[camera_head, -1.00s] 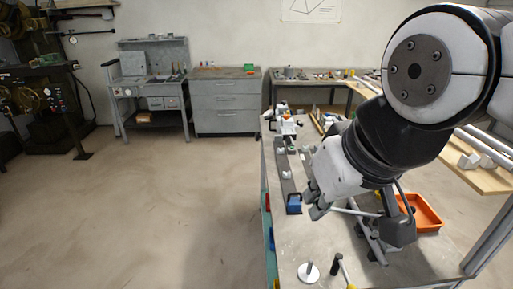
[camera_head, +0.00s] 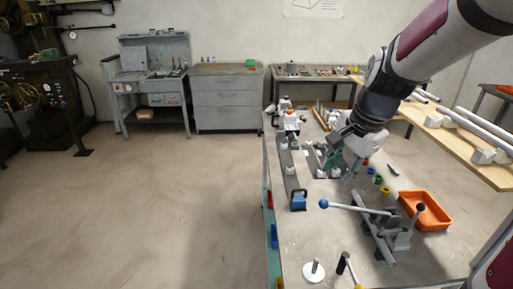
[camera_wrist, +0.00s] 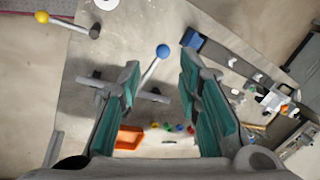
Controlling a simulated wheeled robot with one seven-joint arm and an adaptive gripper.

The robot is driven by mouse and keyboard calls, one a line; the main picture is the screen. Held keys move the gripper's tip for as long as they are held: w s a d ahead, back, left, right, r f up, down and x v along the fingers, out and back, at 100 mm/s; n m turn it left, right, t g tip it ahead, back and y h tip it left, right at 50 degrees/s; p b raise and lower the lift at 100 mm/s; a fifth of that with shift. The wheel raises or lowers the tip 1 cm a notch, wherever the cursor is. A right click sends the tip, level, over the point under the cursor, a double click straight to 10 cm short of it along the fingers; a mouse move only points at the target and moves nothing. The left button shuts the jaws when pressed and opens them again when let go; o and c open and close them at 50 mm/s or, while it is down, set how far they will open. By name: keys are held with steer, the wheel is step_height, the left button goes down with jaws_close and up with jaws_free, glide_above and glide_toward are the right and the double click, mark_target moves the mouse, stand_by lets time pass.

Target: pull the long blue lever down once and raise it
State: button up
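The long blue lever has a blue ball knob (camera_head: 323,203) on a thin silver rod (camera_head: 355,208) that runs right to a grey clamp frame (camera_head: 378,240) on the bench. In the head view the rod lies close to level. The blue knob also shows in the wrist view (camera_wrist: 162,50), between the fingertips in the picture and apart from them. My gripper (camera_head: 345,167) has teal finger pads and is over the bench, behind the lever in the head view. In the wrist view my gripper (camera_wrist: 160,68) is wide open with nothing between its fingers.
An orange bin (camera_head: 440,215) is at the right. A blue block (camera_head: 298,200) sits on a grey rail at the left. A white disc with a post (camera_head: 314,271) and a yellow-ended lever (camera_head: 359,286) are in front.

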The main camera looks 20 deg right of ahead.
mark_target(344, 207)
steer(key=w+d+f+m+g+h, duration=0.1)
steer(key=w+d+f+m, duration=0.1)
steer(key=d+f+m, duration=0.6)
steer(key=w+f, duration=0.1)
steer(key=f, duration=0.3)
steer(key=w+d+f+n+b, duration=0.1)
steer(key=f, duration=0.3)
steer(key=f+n+b, duration=0.1)
steer(key=f, duration=0.3)
steer(key=shift+w+d, duration=0.25)
steer(key=shift+w, duration=0.15)
steer(key=shift+c, duration=0.5)
jaws_close()
